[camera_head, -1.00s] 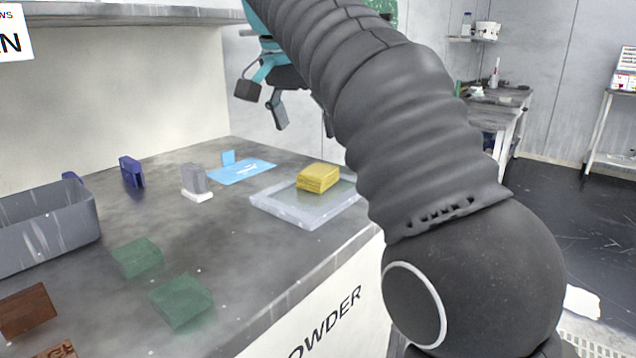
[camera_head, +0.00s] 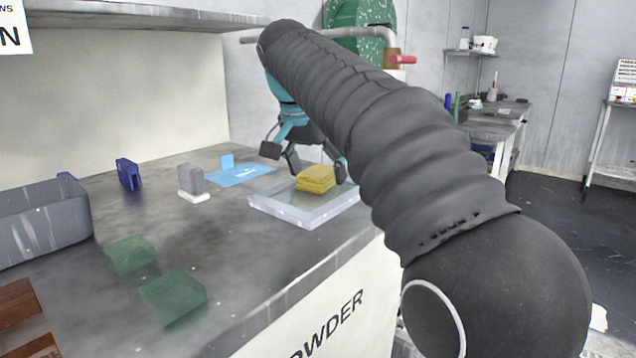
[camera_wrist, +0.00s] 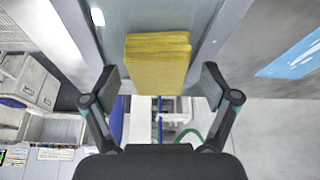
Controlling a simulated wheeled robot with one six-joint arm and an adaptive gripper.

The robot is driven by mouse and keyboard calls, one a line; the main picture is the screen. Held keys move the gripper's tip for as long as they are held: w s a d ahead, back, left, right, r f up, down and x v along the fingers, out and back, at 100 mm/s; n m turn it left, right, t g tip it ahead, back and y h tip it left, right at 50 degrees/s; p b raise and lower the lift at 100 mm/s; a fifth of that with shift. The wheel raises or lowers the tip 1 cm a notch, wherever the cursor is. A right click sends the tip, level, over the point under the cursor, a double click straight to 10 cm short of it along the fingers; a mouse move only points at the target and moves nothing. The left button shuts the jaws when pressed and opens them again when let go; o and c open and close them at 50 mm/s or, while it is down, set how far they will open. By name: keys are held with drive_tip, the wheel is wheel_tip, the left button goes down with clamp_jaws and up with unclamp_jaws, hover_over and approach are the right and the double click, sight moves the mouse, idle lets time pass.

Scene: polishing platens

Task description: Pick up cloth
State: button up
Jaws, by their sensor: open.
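The cloth (camera_head: 316,178) is a folded yellow stack lying on a shallow, pale translucent tray (camera_head: 300,215) near the table's right edge. In the wrist view the cloth (camera_wrist: 157,62) lies ahead of and between the two fingers. My gripper (camera_head: 298,160) is above and just behind the cloth in the head view, with its fingers spread apart. In the wrist view my gripper (camera_wrist: 160,82) is open and empty, with a gap between each finger and the cloth. Part of my gripper is hidden behind my arm in the head view.
A light blue sheet (camera_head: 240,175) lies left of the tray. A grey block on a white base (camera_head: 192,184), a dark blue block (camera_head: 129,174), green blocks (camera_head: 172,296) and a grey bin (camera_head: 45,222) stand further left. A shelf (camera_head: 130,14) overhangs the back.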

drive_tip(key=shift+c, duration=0.2)
drive_tip(key=c, duration=1.1)
drive_tip(key=shift+r, duration=0.15)
